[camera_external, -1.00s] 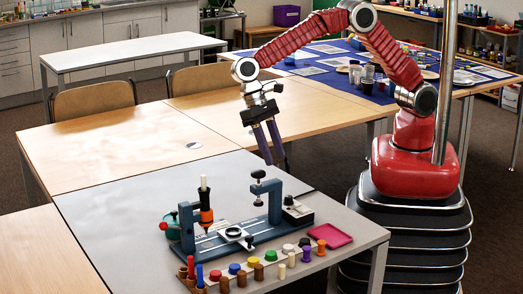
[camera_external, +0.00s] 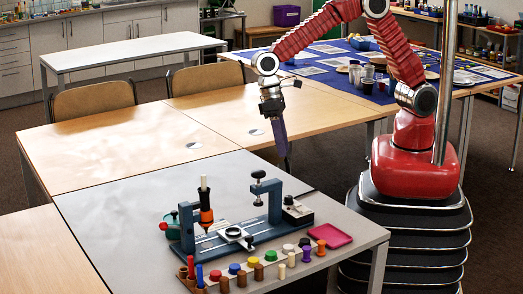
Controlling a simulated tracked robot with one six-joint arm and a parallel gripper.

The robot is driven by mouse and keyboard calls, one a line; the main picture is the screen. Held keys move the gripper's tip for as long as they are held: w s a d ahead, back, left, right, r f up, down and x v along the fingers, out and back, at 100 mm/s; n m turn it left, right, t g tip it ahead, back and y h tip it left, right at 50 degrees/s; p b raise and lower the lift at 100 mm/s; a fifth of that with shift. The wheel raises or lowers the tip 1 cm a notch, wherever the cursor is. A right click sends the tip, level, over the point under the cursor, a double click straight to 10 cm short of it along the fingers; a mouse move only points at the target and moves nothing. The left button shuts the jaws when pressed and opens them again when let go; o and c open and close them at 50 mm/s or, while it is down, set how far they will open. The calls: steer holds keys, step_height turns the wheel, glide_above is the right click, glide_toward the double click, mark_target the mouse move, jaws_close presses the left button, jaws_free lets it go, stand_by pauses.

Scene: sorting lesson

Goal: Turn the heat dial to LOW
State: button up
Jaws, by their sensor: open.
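A small dark box with a pale top (camera_external: 297,211) sits at the right end of the blue-grey bench rig (camera_external: 262,234) on the grey table. A black knob (camera_external: 289,200) stands on it and may be the heat dial. Its markings and setting are too small to read. Another small black knob (camera_external: 249,241) shows at the rig's front. My gripper (camera_external: 286,158) hangs in the air behind and above the rig, fingers pointing down and touching nothing. Its fingers are seen nearly edge-on and overlap; it is open and empty.
A blue clamp post (camera_external: 272,200) and a black-and-orange upright tool (camera_external: 206,210) rise from the rig. Several coloured pegs and caps line the table's front, with a pink tray (camera_external: 329,236) at right. The grey table's back left (camera_external: 130,205) is clear.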

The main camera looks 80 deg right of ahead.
steer(key=s+d+r+n+t, duration=0.1)
steer(key=s+d+r, duration=0.1)
steer(key=d, duration=0.5)
steer(key=s+d+r+n+t, duration=0.1)
steer(key=s+d+r, duration=0.1)
steer(key=d+r, duration=0.3)
steer(key=shift+s+d+t, duration=0.3)
steer(key=shift+d+t, duration=0.1)
steer(key=shift+d, duration=0.7)
steer(key=s+d+r+t, duration=0.1)
steer(key=s+d+r, duration=0.2)
steer(key=d, duration=0.2)
steer(key=s+d+r+m+t, duration=0.1)
steer(key=s+d+r+t, duration=0.1)
steer(key=s+d, duration=0.2)
steer(key=s+d+r+m+t+h, duration=0.1)
steer(key=s+d+r+t, duration=0.1)
steer(key=d, duration=0.6)
steer(key=shift+s+r, duration=0.8)
steer(key=shift+s, duration=0.35)
